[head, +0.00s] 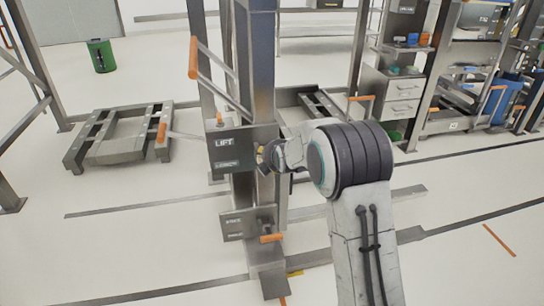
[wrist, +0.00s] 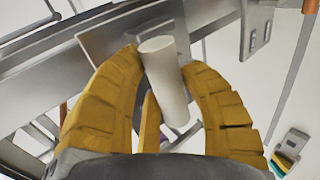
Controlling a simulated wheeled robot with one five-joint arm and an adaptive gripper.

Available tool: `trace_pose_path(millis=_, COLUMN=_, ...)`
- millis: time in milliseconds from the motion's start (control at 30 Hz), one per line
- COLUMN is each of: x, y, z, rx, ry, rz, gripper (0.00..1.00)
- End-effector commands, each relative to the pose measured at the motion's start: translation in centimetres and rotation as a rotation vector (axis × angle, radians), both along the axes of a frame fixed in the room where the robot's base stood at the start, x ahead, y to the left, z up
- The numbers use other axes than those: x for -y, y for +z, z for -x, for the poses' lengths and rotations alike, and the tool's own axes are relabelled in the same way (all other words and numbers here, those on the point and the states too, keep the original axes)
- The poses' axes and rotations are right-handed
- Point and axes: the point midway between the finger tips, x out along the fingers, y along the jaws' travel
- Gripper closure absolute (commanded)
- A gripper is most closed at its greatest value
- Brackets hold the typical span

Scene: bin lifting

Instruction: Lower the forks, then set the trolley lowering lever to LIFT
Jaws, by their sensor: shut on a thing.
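A dark panel marked LIFT (head: 224,142), with a second smaller label below, is fixed to the grey metal post (head: 257,60). My gripper (head: 264,158) is at the right edge of this panel. In the wrist view its yellow fingers (wrist: 165,100) are shut around a pale cylindrical handle (wrist: 166,75). In the head view my gripper hides that handle. I cannot tell which lever it belongs to. A lever with an orange grip (head: 161,133) extends left of the panel. A low metal frame (head: 115,148), possibly the forks, sits near the floor at left.
A lower panel (head: 240,224) with an orange handle (head: 270,238) is on the same post. A green bin (head: 101,55) stands at the back left. Shelves with drawers (head: 403,88) and a blue bin (head: 508,98) are at right. The floor at front left looks clear.

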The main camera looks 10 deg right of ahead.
Motion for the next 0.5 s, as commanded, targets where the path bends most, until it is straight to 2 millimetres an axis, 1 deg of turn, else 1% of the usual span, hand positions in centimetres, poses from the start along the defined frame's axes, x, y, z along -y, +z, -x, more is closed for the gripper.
trace_pose_path(millis=33, x=0.0, y=0.7, z=-0.28, rx=0.017, ry=0.0, rz=0.0, gripper=1.0)
trace_pose_path(millis=300, x=0.0, y=0.95, z=-0.39, rx=0.024, ry=0.0, rz=0.0, gripper=1.0)
trace_pose_path(millis=333, x=0.0, y=0.97, z=-0.39, rx=0.024, ry=0.0, rz=0.0, gripper=0.62)
trace_pose_path(millis=500, x=0.0, y=0.87, z=-0.36, rx=0.022, ry=0.0, rz=0.0, gripper=0.46)
